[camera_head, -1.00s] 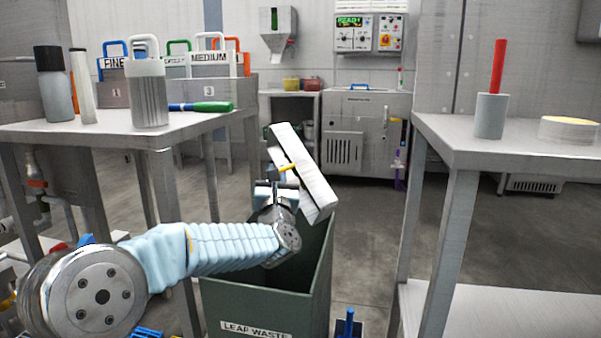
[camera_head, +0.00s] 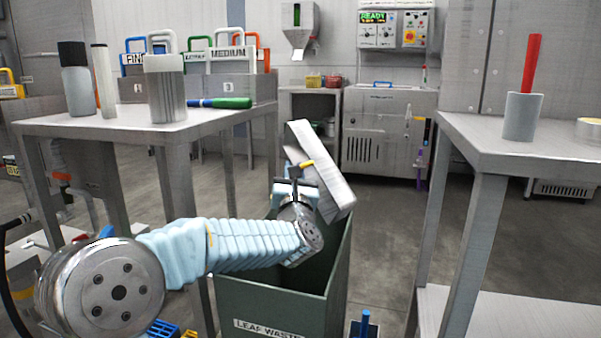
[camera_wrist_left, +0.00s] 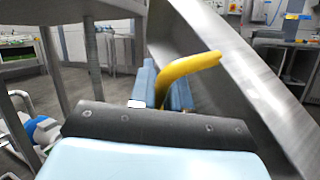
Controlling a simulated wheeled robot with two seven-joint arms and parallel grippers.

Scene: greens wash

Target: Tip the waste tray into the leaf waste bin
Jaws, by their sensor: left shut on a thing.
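The waste tray (camera_head: 322,172) is a pale grey metal tray with a yellow handle (camera_head: 305,164). It is steeply tilted above the open top of the green leaf waste bin (camera_head: 290,306), which is labelled LEAF WASTE. My left gripper (camera_head: 297,182) is shut on the waste tray at its yellow handle, over the bin's back part. In the left wrist view the tray's wall (camera_wrist_left: 225,75) slants down to the right, with the yellow handle (camera_wrist_left: 187,72) at the jaws. The tray's inside and the bin's floor are hidden. My right gripper is not in view.
A steel table (camera_head: 120,125) at the left carries bottles, a ribbed canister (camera_head: 166,92) and a green-handled tool (camera_head: 222,103). Another table (camera_head: 475,140) at the right holds a cup (camera_head: 522,117) with a red stick. A blue-handled item (camera_head: 365,322) stands right of the bin.

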